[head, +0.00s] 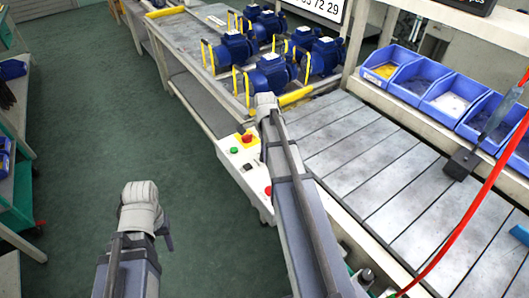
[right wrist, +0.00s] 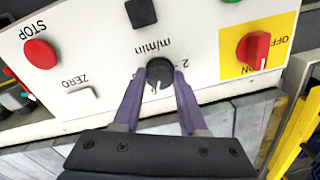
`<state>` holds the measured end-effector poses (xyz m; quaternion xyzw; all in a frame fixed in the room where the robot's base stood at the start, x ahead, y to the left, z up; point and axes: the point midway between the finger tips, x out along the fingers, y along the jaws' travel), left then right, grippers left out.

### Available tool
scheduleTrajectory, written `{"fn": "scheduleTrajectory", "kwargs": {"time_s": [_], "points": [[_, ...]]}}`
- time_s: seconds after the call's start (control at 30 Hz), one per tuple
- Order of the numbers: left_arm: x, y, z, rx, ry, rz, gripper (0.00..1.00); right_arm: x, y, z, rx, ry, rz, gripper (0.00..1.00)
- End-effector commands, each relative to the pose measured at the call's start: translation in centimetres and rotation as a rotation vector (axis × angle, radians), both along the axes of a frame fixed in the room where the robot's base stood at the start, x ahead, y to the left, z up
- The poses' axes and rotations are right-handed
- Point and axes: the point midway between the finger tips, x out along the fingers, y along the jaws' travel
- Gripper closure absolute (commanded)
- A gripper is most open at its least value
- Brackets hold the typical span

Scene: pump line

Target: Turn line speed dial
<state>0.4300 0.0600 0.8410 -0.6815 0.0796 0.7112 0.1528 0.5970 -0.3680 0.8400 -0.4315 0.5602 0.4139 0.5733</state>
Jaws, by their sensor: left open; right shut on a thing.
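The line speed dial (right wrist: 160,70) is a black round knob with a pale pointer mark, beside the printed "m/min" and a "2". It sits on the white control panel (right wrist: 105,50), seen upside down in the right wrist view. My right gripper (right wrist: 158,82) has its two purple fingers closed on the dial, one on each side. In the head view my right arm covers the dial; the panel (head: 235,161) shows beside it. My left gripper (head: 141,203) is away from the panel, above the green floor; its fingertips are hard to make out.
Near the dial are a red STOP button (right wrist: 40,54), a white ZERO button (right wrist: 80,98) and a red switch on yellow (right wrist: 254,48). Blue pumps (head: 270,74) stand behind. A slatted conveyor (head: 380,165) and blue bins (head: 420,75) are to the right.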

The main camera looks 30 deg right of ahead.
Motion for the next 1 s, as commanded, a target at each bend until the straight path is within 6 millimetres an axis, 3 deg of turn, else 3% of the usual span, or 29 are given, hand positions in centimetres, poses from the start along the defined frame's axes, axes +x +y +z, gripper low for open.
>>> {"fn": "scheduleTrajectory", "kwargs": {"time_s": [0.03, 0.23, 0.67, 1.0], "points": [[0.0, 0.0, 0.0, 0.0, 0.0, 0.0, 0.5, 0.0, 0.0, 0.0, 0.0, 0.0, 0.0, 0.78], [0.0, 0.0, 0.0, 0.0, 0.0, 0.0, 0.5, 0.0, 0.0, 0.0, 0.0, 0.0, 0.0, 1.0], [0.0, 0.0, -0.01, 0.0, 0.0, 0.0, 0.5, 0.0, -0.01, -0.01, 0.0, 0.0, 0.049, 1.0], [0.0, 0.0, -0.01, 0.0, 0.0, 0.0, 0.5, 0.0, -0.03, -0.01, 0.001, 0.0, 0.304, 1.0]]}}
